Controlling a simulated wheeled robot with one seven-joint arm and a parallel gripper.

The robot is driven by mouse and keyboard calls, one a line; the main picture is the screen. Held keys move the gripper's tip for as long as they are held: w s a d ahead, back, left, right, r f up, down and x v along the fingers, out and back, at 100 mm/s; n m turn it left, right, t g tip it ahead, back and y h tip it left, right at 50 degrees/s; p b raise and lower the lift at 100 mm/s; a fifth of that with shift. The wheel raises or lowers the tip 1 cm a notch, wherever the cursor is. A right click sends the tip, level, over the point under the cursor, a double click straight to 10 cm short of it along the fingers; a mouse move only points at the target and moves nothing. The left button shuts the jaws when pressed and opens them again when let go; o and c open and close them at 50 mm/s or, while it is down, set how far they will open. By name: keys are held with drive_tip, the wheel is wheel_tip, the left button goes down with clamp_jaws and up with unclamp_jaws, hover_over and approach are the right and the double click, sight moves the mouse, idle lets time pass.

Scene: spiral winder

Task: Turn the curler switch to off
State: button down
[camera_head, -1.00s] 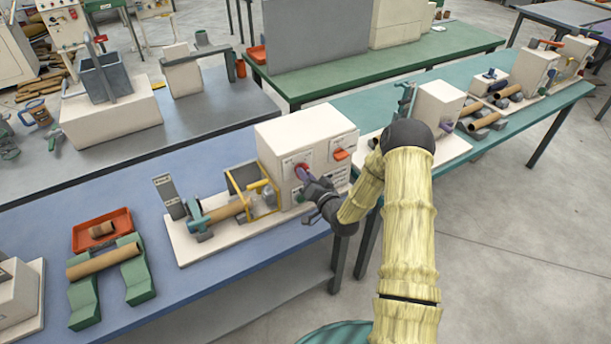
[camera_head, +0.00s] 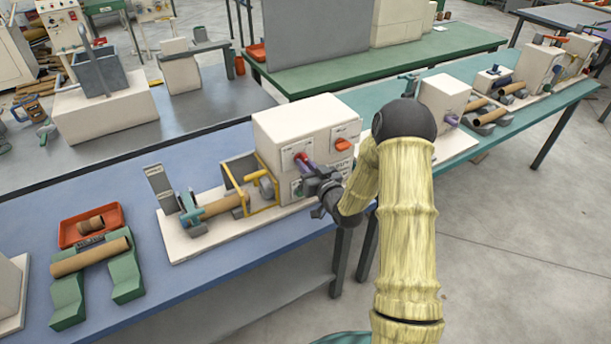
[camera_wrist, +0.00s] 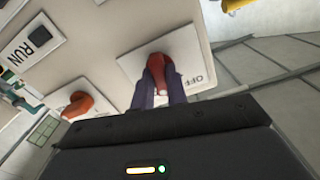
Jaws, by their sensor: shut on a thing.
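The curler machine is a white box (camera_head: 285,124) on a pale base on the blue table, with switch panels on its front. My gripper (camera_wrist: 160,90) is shut on a red switch knob (camera_wrist: 162,70), one purple finger on each side of it. The knob sits on a white plate (camera_wrist: 190,50) that reads OFF beside it. The fingers hide part of the knob and plate. In the head view my gripper (camera_head: 304,163) reaches the left panel of the box. A second, orange-red knob (camera_head: 343,144) on the right panel is untouched.
A yellow guard frame (camera_head: 236,195) and a brown tube (camera_head: 220,207) stand left of the box. A red tray (camera_head: 70,238) and green cradles (camera_head: 125,286) with another tube lie further left. Similar machines stand on the teal table to the right.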

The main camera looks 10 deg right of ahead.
drive_tip(key=n+b, duration=1)
drive_tip(key=b, duration=0.5)
drive_tip(key=shift+f, duration=0.15)
drive_tip(key=shift+n, duration=0.3)
drive_tip(key=c, duration=1.4)
unclamp_jaws()
drive_tip(key=shift+s, duration=0.1)
